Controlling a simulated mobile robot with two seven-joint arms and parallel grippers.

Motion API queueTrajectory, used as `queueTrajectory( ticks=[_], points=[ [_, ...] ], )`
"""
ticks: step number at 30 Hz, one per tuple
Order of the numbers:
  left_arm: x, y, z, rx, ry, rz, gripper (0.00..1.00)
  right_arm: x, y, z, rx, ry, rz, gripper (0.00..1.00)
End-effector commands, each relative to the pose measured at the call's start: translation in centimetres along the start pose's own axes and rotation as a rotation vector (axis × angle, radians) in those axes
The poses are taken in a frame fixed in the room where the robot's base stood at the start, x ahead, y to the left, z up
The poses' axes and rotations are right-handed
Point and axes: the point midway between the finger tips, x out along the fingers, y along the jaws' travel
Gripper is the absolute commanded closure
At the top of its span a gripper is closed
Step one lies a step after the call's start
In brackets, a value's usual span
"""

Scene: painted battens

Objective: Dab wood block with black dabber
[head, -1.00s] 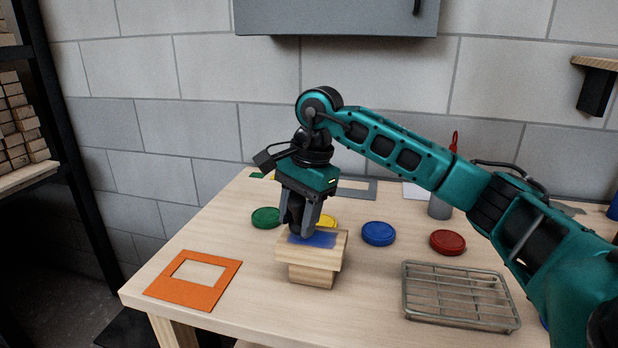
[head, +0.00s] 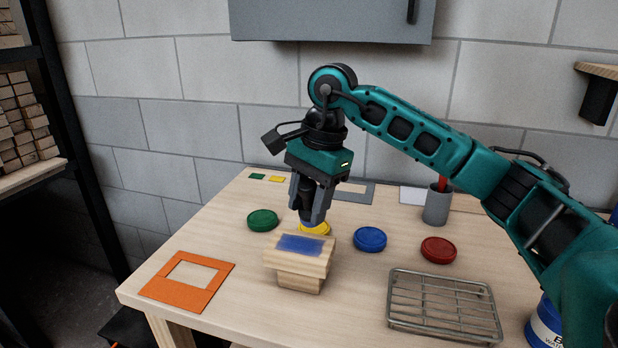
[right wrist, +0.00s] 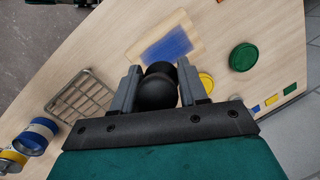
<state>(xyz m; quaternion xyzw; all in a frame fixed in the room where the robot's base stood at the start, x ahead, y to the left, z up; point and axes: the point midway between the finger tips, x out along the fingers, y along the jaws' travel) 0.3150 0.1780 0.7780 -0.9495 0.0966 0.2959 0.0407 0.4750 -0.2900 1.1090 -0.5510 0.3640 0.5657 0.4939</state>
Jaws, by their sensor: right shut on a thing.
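The wood block (head: 298,262) stands on the table, a wider top piece on a narrower base, with a blue paint patch (head: 301,244) on its top. The block and patch also show in the right wrist view (right wrist: 185,32). My right gripper (head: 310,218) is shut on the black dabber (right wrist: 157,90), whose round black end shows between the fingers. In the head view the fingers are behind and above the block, overlapping the yellow disc (head: 318,229). The dabber's lower tip is mostly hidden. My left gripper is not in view.
Green (head: 262,220), blue (head: 370,239) and red (head: 438,249) discs lie around the block. A wire rack (head: 443,303) is at right front, an orange frame (head: 188,281) at left. A grey cup (head: 437,207) holds something red. A blue-and-white can (head: 545,328) stands at right.

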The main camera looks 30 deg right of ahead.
Motion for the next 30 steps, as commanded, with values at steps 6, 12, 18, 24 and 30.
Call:
queueTrajectory(
  ticks=[6, 12, 18, 24, 30],
  points=[
    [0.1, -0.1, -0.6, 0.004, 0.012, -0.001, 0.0, -2.0, 0.3, 0.3, 0.004, 0.001, -0.003, 0.88],
    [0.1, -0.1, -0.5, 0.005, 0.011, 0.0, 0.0, -2.6, 0.4, 0.4, 0.006, 0.001, -0.001, 0.88],
    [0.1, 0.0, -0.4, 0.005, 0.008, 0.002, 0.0, -2.6, 0.4, 0.4, 0.006, 0.001, -0.001, 0.88],
    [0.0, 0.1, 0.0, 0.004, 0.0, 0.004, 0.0, -2.5, 0.4, 0.4, 0.006, 0.001, -0.001, 0.88],
    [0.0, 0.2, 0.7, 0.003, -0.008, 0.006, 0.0, -2.2, 0.1, -0.1, 0.06, 0.002, -0.005, 0.88]
  ],
)
